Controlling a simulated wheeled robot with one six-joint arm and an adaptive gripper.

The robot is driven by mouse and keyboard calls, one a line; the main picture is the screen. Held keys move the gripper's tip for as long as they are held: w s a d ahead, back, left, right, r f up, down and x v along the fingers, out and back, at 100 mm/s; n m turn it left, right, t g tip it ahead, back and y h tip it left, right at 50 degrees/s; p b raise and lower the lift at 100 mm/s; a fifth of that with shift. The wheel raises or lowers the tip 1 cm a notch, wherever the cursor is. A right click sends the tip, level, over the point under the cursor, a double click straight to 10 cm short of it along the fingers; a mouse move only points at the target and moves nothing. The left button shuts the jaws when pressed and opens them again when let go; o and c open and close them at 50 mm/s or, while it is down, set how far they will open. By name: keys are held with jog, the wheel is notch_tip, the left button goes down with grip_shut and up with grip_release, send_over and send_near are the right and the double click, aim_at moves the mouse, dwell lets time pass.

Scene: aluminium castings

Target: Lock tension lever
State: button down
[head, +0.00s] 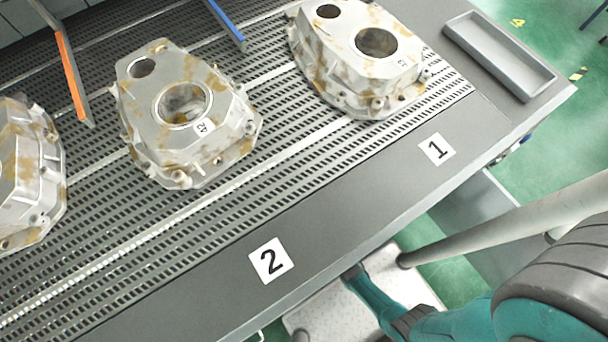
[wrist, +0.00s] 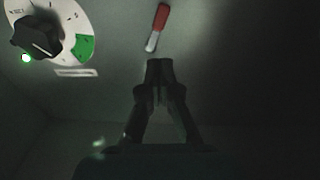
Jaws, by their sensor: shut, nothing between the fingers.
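In the wrist view, a small lever with a red grip and a pale metal end (wrist: 157,27) is on a dark grey surface. It stands tilted, red end up and slightly right. My gripper (wrist: 160,70) is shut and empty, its fingertips just below the lever's pale end in the picture. A small gap shows between them; whether they touch in depth I cannot tell. In the head view my gripper is hidden below the table's front edge, and the lever is not visible.
The wrist view shows a round dial with a black knob (wrist: 38,38), a green lamp (wrist: 26,58) and a pale slot-like label (wrist: 76,72). In the head view, several castings (head: 185,100) lie on the perforated table (head: 350,160), with an empty grey tray (head: 497,55) at its right end.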

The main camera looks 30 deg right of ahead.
jog(key=a+n+g+h, duration=0.2)
jog(key=a+n, duration=0.3)
jog(key=n, duration=0.7)
jog(key=d+x, duration=0.1)
jog(key=x, duration=0.8)
jog(key=shift+w, duration=0.15)
dwell(0.3)
jog(key=d+f+n+h, duration=0.1)
jog(key=d+n, duration=0.1)
jog(key=shift+f+n, duration=0.3)
dwell(0.5)
